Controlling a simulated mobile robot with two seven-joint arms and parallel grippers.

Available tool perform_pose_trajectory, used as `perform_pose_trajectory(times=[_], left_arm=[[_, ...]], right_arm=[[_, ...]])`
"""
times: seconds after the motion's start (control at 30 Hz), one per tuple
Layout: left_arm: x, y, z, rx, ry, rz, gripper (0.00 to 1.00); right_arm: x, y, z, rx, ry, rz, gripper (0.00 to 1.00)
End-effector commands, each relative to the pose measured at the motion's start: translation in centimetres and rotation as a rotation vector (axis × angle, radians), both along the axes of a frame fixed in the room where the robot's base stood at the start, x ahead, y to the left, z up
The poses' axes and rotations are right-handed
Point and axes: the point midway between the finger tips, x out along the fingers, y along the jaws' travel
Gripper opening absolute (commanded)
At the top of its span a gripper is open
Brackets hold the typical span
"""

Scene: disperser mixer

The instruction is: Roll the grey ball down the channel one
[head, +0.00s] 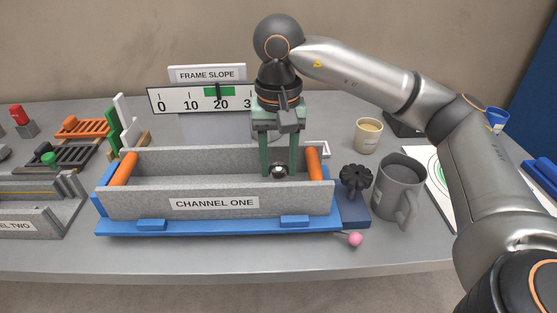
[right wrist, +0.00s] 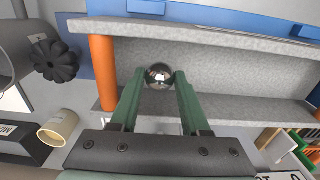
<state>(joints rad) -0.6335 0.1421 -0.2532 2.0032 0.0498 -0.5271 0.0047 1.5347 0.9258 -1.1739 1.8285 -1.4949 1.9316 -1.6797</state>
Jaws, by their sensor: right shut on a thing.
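The grey ball (head: 279,171) is small and shiny. It sits low between the fingertips of my right gripper (head: 279,167), inside the grey trough of channel one (head: 145,204), near its right end. My right gripper is shut on the ball, one green finger on each side, as the right wrist view also shows for the ball (right wrist: 159,76) and the gripper (right wrist: 159,84). Whether the ball touches the trough floor I cannot tell. An orange roller (head: 314,164) lies across the trough's right end and another (head: 123,168) across its left end. My left gripper is out of view.
The frame slope scale (head: 184,101) behind has its pointer near 20, at the green band. A black knob (head: 356,178), a grey mug (head: 399,185), a beige cup (head: 368,135) and a pink-tipped lever (head: 355,239) stand right of the trough. Channel two (head: 35,220) is at left.

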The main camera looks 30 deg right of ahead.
Motion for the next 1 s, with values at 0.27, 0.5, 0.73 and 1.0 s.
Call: perform_pose_trajectory(times=[0.27,0.5,0.73,1.0], left_arm=[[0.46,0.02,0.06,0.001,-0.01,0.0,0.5],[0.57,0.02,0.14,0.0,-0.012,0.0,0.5],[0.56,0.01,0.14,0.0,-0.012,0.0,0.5],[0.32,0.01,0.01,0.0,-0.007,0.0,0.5]], right_arm=[[0.01,0.0,-0.19,0.0,-0.001,0.0,0.0],[0.01,0.0,-0.19,0.0,-0.001,0.0,0.65],[0.01,-0.01,-0.21,-0.001,-0.001,0.0,0.81],[-0.02,-0.01,-0.27,-0.001,0.001,0.0,0.81]])
